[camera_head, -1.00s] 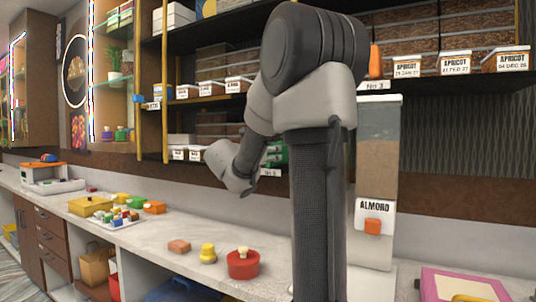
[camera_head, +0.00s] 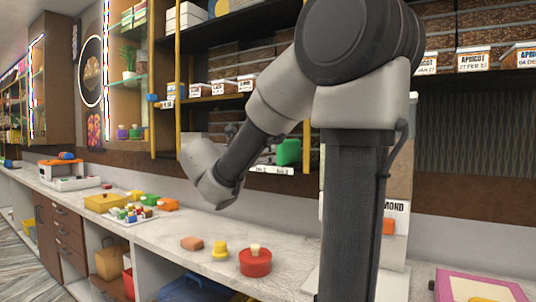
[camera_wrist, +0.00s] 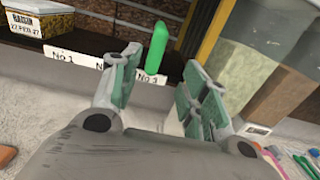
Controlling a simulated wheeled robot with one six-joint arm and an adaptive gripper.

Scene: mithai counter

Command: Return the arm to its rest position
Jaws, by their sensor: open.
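My arm, grey and dark, rises at the right of the head view and bends down to the left over the counter (camera_head: 290,235). Its wrist end is near the shelf front; the fingers are not clear there. In the wrist view my gripper (camera_wrist: 160,82) is open, with green-padded fingers apart and nothing between the pads. A bright green upright piece (camera_wrist: 157,47) shows beyond the gap, in front of the label strip, apart from the fingers.
A white tray (camera_head: 125,222) of small coloured pieces lies further left. An almond dispenser (camera_head: 395,210) is partly behind my arm. Labelled boxes (camera_head: 490,60) fill the shelves.

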